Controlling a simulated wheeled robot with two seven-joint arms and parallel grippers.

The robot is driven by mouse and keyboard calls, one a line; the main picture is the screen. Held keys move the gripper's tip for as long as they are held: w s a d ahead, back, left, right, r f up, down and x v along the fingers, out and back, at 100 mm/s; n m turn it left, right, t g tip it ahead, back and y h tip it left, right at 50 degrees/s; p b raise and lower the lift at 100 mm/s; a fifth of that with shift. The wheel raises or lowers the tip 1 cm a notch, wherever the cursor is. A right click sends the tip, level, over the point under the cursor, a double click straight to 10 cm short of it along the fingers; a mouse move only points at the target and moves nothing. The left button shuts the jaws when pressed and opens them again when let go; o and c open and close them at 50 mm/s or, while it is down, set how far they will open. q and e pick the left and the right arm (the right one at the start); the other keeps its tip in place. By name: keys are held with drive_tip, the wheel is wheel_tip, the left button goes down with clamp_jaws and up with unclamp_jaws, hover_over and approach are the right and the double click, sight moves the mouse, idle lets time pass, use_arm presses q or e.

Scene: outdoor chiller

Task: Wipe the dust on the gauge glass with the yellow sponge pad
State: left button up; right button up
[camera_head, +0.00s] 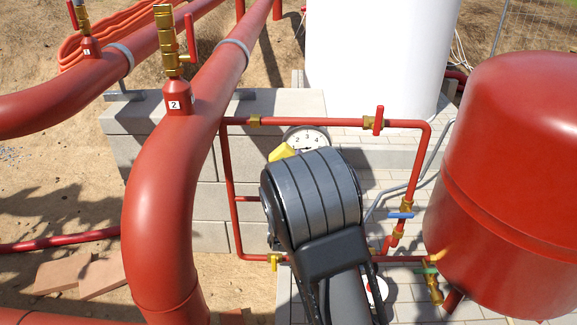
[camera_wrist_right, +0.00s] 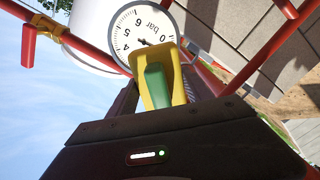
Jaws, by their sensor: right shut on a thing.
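The round white gauge (camera_head: 308,138) sits on the thin red pipe loop in the head view, its lower part hidden by my right arm. In the right wrist view the gauge (camera_wrist_right: 138,33) shows black numbers and "bar" upside down. I cannot make out dust on its glass. The yellow sponge pad (camera_head: 281,153) shows at the gauge's lower left; in the right wrist view the pad (camera_wrist_right: 178,88) has a green part and overlaps the dial's edge. I cannot tell whether it touches the glass. My right gripper (camera_wrist_right: 158,92) is shut on the pad. My left gripper is not in view.
Thick red pipes (camera_head: 150,190) with brass valves run along the left. A red tank (camera_head: 510,190) stands at right, a white tank (camera_head: 375,50) behind. Thin red pipes with a red-handled valve (camera_head: 378,121) surround the gauge. Grey blocks (camera_head: 205,170) lie behind.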

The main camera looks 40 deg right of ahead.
sight(290, 142)
drive_tip(key=shift+b+x, duration=1.2)
drive_tip(key=shift+x, duration=1.75)
drive_tip(key=shift+b+x, duration=0.45)
drive_tip(key=shift+x, duration=0.75)
drive_tip(key=shift+s+d, duration=1.3)
drive_tip(key=shift+d, duration=0.25)
drive_tip(key=shift+w+d+b, duration=0.1)
drive_tip(key=shift+b, duration=0.2)
drive_tip(key=shift+w+a+r, duration=0.1)
drive_tip(key=shift+w+a, duration=0.1)
drive_tip(key=shift+a, duration=0.2)
drive_tip(key=shift+w+a+p, duration=0.2)
drive_tip(key=shift+w+a, duration=0.25)
drive_tip(key=shift+a, duration=0.2)
drive_tip(key=shift+w+a+p, duration=0.15)
drive_tip(key=shift+w+a, duration=0.35)
drive_tip(key=shift+a, duration=0.15)
